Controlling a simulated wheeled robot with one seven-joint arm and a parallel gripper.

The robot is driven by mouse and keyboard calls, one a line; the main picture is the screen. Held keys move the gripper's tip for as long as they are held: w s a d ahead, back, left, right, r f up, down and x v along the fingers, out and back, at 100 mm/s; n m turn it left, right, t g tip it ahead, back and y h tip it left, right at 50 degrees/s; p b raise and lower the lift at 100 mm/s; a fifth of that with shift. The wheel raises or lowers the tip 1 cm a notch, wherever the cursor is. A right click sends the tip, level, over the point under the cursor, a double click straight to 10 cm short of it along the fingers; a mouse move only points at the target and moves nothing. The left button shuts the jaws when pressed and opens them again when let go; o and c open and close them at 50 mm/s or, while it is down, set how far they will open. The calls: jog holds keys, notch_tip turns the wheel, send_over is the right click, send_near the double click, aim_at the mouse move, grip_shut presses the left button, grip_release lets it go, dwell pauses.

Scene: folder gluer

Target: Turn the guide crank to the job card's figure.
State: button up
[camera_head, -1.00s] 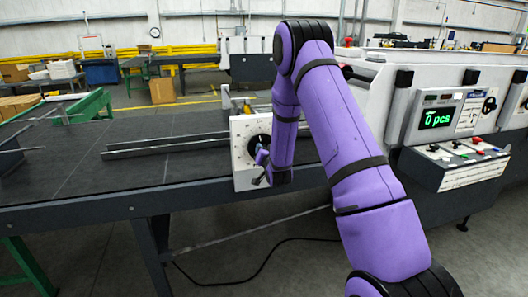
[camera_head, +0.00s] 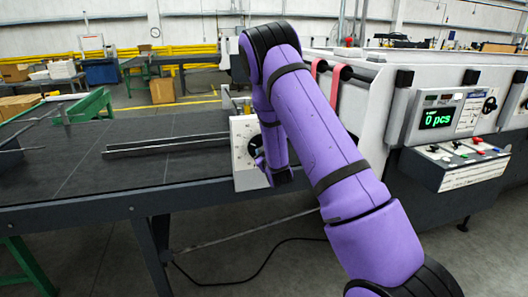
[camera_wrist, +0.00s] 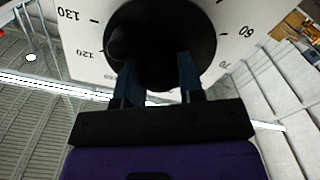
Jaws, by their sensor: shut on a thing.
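The guide crank (camera_wrist: 165,20) is a black round piece on a white scale plate (camera_wrist: 82,42), with a dark knob near its rim. Printed figures 130, 120, 70 and 60 show around it in the wrist view. The plate also shows in the head view (camera_head: 240,140) at the table's front edge. My gripper (camera_wrist: 158,66) is at the crank, its two blue fingers apart and shut on a dark part of it. My arm hides much of the crank in the head view. I cannot make out a job card's figure or a pointer.
A grey machine stands at the right, with a display (camera_head: 437,118) reading 0 pcs and a button panel (camera_head: 460,160). The dark table (camera_head: 90,175) carries a long metal bar (camera_head: 165,145). A black cable lies on the floor below.

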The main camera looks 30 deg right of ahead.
jog(key=n, duration=0.5)
jog(key=shift+a+f+n, duration=0.1)
jog(key=shift+f+n, duration=0.05)
jog(key=shift+n, duration=0.15)
jog(key=n, duration=0.5)
dwell(0.4)
jog(key=o, duration=0.9)
jog(key=shift+s, duration=0.1)
jog(key=v, duration=1)
jog(key=shift+s, duration=0.3)
